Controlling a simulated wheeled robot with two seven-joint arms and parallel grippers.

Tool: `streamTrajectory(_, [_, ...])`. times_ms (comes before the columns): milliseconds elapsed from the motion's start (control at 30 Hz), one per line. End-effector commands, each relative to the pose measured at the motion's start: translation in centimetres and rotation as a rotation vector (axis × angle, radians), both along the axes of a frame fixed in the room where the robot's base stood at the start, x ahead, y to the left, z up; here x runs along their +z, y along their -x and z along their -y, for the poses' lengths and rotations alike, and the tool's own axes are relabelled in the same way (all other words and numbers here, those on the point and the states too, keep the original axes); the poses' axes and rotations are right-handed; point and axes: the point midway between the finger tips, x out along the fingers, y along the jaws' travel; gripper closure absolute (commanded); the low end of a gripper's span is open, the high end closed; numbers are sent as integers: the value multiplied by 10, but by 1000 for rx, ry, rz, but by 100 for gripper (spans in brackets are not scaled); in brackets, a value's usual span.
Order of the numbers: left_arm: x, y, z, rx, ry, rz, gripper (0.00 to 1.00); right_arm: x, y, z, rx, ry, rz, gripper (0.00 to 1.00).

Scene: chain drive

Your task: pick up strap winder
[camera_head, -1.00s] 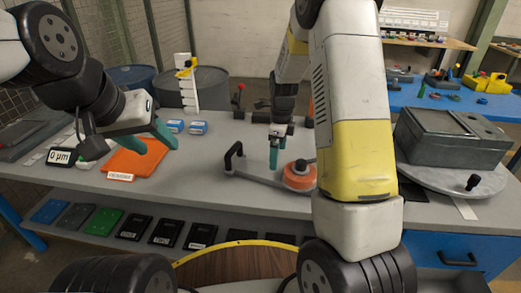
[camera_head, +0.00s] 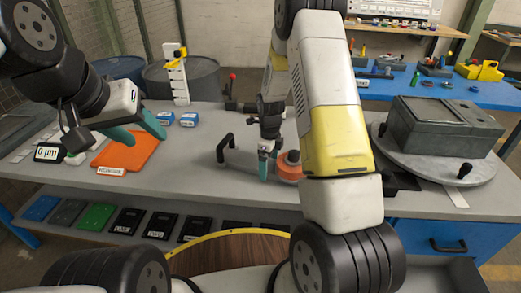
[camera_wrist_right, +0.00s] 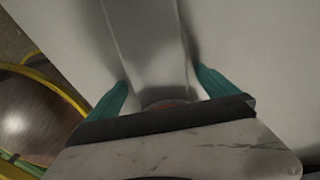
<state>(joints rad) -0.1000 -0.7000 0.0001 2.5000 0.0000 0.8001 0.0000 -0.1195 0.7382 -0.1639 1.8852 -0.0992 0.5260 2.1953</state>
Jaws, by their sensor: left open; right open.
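The strap winder has a black upright handle (camera_head: 225,143), a flat grey bar and an orange reel (camera_head: 290,167). It lies on the grey workbench. My right gripper (camera_head: 265,170) is open, low over the bar beside the reel. In the right wrist view its two teal fingers (camera_wrist_right: 160,92) stand on either side of the grey bar (camera_wrist_right: 147,45), with a sliver of orange at the palm edge. My right arm hides part of the winder. My left gripper (camera_head: 147,137) is open and empty above the orange mat.
An orange mat (camera_head: 125,155), a display reading 0 µm (camera_head: 47,153) and small blue boxes (camera_head: 188,119) are at the left. A grey box (camera_head: 440,128) stands on a round plate (camera_head: 420,168) at the right. A red-knobbed lever (camera_head: 232,88) stands behind the winder.

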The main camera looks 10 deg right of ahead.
Motion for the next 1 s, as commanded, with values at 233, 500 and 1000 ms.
streamTrajectory(233, [0, 0, 0, 0, 0, 0, 51, 0, 0, 0, 0, 0, 0, 39])
streamTrajectory(500, [0, 0, 0, 0, 0, 0, 51, 0, 0, 0, 0, 0, 0, 92])
streamTrajectory(1000, [0, 0, 0, 0, 0, 0, 51, 10, -1, 0, 1, 1, 3, 100])
